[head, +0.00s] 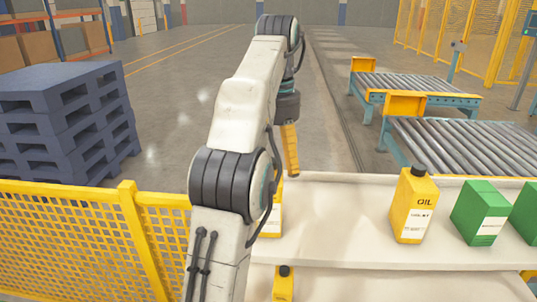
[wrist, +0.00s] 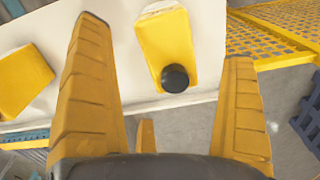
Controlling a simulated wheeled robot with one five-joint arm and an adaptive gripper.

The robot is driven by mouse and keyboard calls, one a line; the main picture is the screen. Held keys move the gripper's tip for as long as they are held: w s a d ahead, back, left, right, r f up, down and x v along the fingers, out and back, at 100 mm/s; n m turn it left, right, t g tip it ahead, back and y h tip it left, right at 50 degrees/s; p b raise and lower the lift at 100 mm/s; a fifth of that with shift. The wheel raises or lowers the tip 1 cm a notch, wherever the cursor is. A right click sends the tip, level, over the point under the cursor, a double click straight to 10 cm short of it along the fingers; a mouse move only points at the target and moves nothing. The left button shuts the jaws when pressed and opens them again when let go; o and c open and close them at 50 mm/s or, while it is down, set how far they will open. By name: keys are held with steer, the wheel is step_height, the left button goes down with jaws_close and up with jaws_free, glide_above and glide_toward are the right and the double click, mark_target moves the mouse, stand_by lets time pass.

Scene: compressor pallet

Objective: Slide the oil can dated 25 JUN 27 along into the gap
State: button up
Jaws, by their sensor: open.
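My gripper (head: 291,150) hangs over the left part of the white shelf, mostly hidden behind my arm. In the wrist view my gripper (wrist: 164,40) is open, with a yellow can (wrist: 152,38) with a black cap between and beyond its fingers; I see no clear contact. In the head view a yellow can (head: 272,222) on the shelf is mostly hidden by my arm. Another yellow can marked OIL (head: 407,218), black-capped, stands upright farther right. No date is readable on any label. Bare shelf lies between these two cans.
A green box (head: 478,213) stands right of the OIL can, with another green box (head: 526,215) at the edge. Another black-capped yellow can (head: 284,287) shows lower down. A yellow mesh fence (head: 60,235) is at left, roller conveyors (head: 460,142) behind.

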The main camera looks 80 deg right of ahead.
steer(key=shift+f, duration=0.15)
step_height(320, 180, down, 7)
stand_by(1.0)
steer(key=shift+c, duration=0.4)
steer(key=c, duration=1.1)
